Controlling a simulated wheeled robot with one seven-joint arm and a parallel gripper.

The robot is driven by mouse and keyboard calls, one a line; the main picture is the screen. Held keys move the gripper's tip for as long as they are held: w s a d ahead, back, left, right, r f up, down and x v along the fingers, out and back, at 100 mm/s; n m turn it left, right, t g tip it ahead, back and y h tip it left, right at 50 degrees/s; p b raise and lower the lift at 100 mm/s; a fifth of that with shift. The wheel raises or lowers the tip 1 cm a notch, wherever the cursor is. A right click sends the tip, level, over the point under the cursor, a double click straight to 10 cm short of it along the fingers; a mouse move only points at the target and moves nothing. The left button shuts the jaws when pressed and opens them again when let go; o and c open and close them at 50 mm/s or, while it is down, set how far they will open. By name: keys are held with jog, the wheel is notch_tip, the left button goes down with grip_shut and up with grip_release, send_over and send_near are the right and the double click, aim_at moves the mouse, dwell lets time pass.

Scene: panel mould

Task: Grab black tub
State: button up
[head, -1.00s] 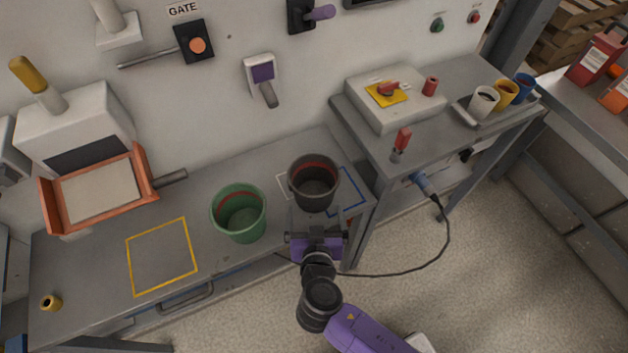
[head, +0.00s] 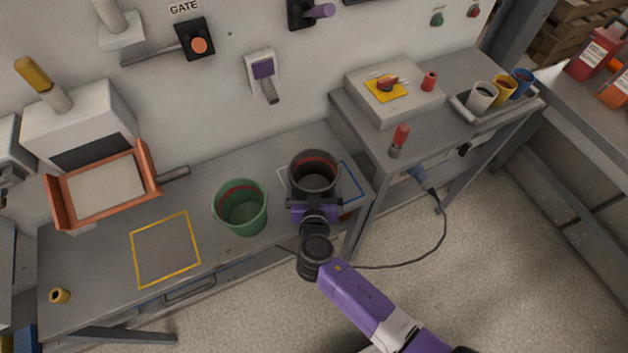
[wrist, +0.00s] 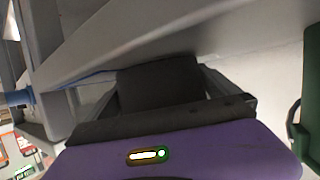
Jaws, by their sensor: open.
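The black tub (head: 314,172) stands upright on the grey bench, inside a blue and white outline at the bench's right end. A red band shows inside its rim. My gripper (head: 314,198) is at the tub's near side, its purple body covering the tub's lower front. In the wrist view, the dark tub wall (wrist: 158,85) lies ahead between the open fingers (wrist: 165,100). The fingers appear to reach along both sides of the tub. Whether they touch it cannot be told.
A green tub (head: 241,208) stands close on the left. The taller side table (head: 440,118) rises to the right, with a red-handled tool (head: 399,140) near its edge. A yellow outline (head: 165,250) on the bench is empty. A cable hangs below the side table.

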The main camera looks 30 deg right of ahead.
jog(key=shift+c, duration=0.2)
jog(key=c, duration=1.1)
jog(key=shift+r, duration=0.2)
jog(key=shift+c, duration=0.2)
